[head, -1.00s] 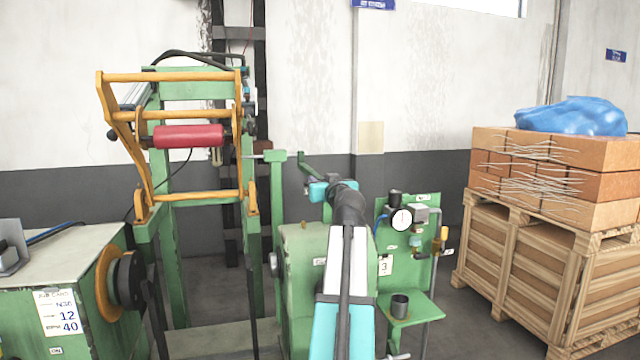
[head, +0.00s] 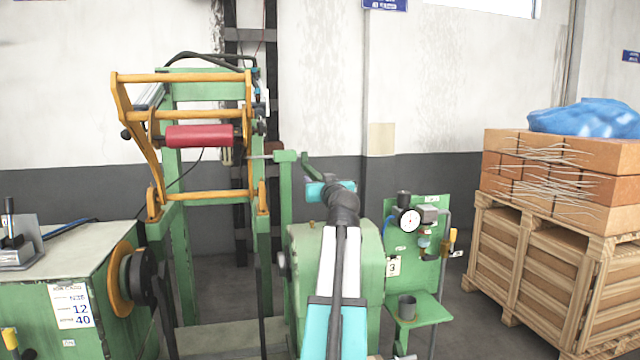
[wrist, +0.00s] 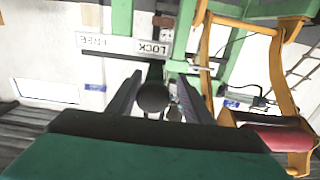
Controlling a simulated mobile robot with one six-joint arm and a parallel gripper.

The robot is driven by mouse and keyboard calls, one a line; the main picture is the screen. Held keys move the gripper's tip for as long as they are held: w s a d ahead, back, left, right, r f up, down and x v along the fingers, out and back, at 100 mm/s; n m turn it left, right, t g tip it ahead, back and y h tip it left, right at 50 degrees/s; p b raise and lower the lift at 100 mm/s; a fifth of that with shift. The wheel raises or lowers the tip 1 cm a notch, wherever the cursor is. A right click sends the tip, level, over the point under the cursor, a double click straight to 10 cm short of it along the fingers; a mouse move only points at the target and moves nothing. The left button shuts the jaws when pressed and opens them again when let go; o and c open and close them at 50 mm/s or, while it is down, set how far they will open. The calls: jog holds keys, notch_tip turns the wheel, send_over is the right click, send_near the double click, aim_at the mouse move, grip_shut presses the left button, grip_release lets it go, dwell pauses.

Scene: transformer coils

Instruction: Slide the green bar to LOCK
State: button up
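In the wrist view, which is upside down, my gripper (wrist: 158,82) has its two dark fingers apart. A round black knob (wrist: 152,97) shows between them; I cannot tell whether either finger touches it. A white plate beyond carries the labels LOCK (wrist: 152,47) and FREE (wrist: 95,41). A slanted green bar (wrist: 185,30) passes just right of LOCK; whether the knob belongs to it is unclear. In the head view, a short slanted green bar (head: 312,166) reaches behind my teal wrist, which hides my fingers and the labels.
An orange frame (head: 180,76) with a red roller (head: 199,136) stands left of my arm. A gauge panel (head: 433,215) with a cup (head: 407,307) is on the right. A crate (head: 530,255) with bricks stands farther right. A green bench (head: 85,245) is at left.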

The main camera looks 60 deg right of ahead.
jog(key=shift+s+d, duration=0.1)
jog(key=shift+s, duration=0.1)
jog(key=b+v, duration=0.3)
jog(key=v, duration=1.1)
jog(key=shift+d, duration=0.1)
dwell(0.5)
